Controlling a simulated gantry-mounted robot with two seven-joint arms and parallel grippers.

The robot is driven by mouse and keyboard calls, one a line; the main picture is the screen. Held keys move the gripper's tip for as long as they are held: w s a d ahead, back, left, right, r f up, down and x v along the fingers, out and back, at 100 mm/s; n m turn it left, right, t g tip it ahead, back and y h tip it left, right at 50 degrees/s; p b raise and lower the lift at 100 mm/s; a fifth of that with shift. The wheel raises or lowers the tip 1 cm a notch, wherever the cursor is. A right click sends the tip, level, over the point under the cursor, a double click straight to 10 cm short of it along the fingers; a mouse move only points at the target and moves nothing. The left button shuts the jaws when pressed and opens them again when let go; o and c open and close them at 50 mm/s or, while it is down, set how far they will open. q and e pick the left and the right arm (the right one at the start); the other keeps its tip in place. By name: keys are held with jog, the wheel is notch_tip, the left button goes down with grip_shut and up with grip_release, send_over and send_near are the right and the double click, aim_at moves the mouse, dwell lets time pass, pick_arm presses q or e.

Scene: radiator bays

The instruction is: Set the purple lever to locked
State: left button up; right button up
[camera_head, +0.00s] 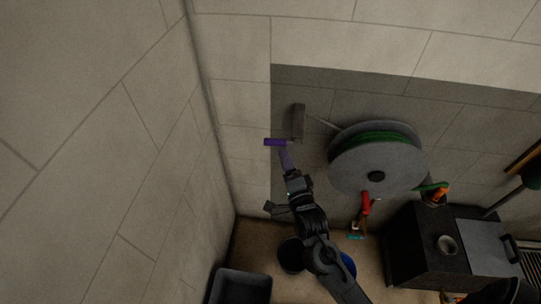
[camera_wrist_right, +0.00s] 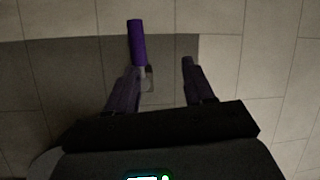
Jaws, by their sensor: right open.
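The purple lever (camera_head: 275,142) is on the back wall, left of the hose reel; its handle lies roughly level in the head view. In the right wrist view the purple handle (camera_wrist_right: 137,42) shows beyond the tip of the left-hand finger. A small grey part shows at its lower end, partly hidden by that finger. My right gripper (camera_head: 286,160) is just below the lever in the head view. Its two fingers are apart, with no object held between them (camera_wrist_right: 160,78). I cannot tell whether a finger touches the lever. My left gripper is not in view.
A grey bracket (camera_head: 298,122) stands right of the lever. A large grey reel (camera_head: 350,170) with green hose is further right. A black cabinet (camera_head: 422,240) stands lower right, and a dark bin (camera_head: 240,288) is on the floor. The wall left of the lever is bare.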

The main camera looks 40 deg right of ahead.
jog(key=m+b, duration=0.1)
jog(key=b, duration=0.4)
send_near(273, 141)
jog(key=f, duration=0.2)
jog(key=shift+t+h, duration=0.3)
jog(key=b+x, duration=0.1)
jog(key=x, duration=1)
jog(key=shift+b, duration=0.3)
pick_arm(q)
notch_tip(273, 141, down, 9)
pick_arm(e)
jog(key=shift+w+d+r, duration=0.1)
jog(key=shift+w+d, duration=0.2)
jog(key=shift+w, duration=0.25)
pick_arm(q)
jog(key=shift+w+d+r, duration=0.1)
pick_arm(e)
jog(key=c, duration=0.7)
grip_shut()
